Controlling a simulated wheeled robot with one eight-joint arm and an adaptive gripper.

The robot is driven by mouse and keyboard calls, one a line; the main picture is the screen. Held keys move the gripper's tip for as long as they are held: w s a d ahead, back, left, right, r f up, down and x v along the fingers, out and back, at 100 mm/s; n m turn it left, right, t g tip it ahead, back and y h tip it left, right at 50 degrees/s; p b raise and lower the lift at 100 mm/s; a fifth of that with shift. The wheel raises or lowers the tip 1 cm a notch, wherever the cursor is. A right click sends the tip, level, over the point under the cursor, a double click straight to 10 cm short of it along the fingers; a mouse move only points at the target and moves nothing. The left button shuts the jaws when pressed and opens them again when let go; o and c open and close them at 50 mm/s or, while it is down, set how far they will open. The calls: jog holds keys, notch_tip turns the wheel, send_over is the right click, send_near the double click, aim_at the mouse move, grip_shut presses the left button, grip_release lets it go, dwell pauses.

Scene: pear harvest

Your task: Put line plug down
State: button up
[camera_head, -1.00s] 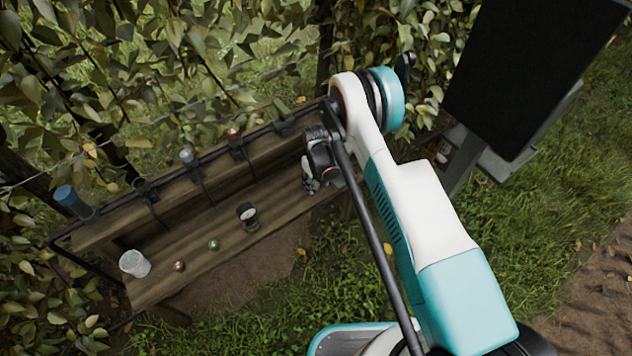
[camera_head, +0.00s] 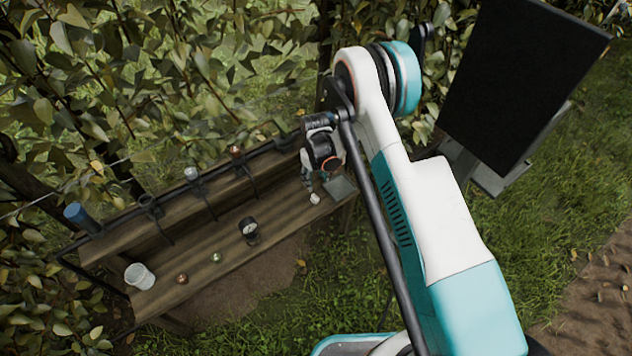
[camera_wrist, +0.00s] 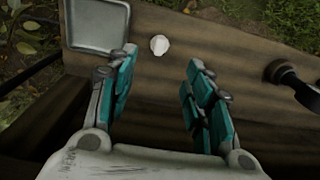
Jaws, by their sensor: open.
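A small white piece, apparently the line plug (camera_wrist: 159,45), lies on the wooden bench just beyond my fingertips in the wrist view. It also shows below my gripper in the head view (camera_head: 315,198). My gripper (camera_wrist: 161,62) is open, its two teal-padded fingers spread wide with nothing between them. In the head view my gripper (camera_head: 317,180) points down over the right end of the bench (camera_head: 283,205). I cannot tell the exact height of the fingertips above the wood.
A grey square tray (camera_wrist: 96,24) sits next to the white piece. A dial gauge (camera_head: 249,228), a white cup (camera_head: 140,277), a reddish fitting (camera_head: 182,279) and a green fitting (camera_head: 216,257) stand along the bench. A black rail with holders and a blue cylinder (camera_head: 76,213) runs behind.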

jog(key=shift+r, duration=0.35)
jog(key=s+d+r+m+t, duration=0.1)
jog(key=s+d+r, duration=0.15)
jog(key=r, duration=0.85)
jog(key=s+d+r+m+t, duration=0.1)
jog(key=d+r, duration=0.3)
jog(key=r, duration=0.7)
jog(key=s+d+r+m+t, duration=0.1)
jog(key=d+r, duration=0.2)
jog(key=r, duration=0.8)
jog(key=s+d+r+m+t, duration=0.1)
jog(key=s+d+r, duration=0.4)
jog(key=s, duration=0.4)
jog(key=s+d+r+m+t, duration=0.2)
jog(key=s+d+r, duration=0.1)
jog(key=s+r, duration=0.55)
jog(key=s+d+f+t, duration=0.1)
jog(key=s, duration=0.8)
jog(key=shift+d+f+m, duration=0.2)
jog(key=shift+d+m, duration=0.2)
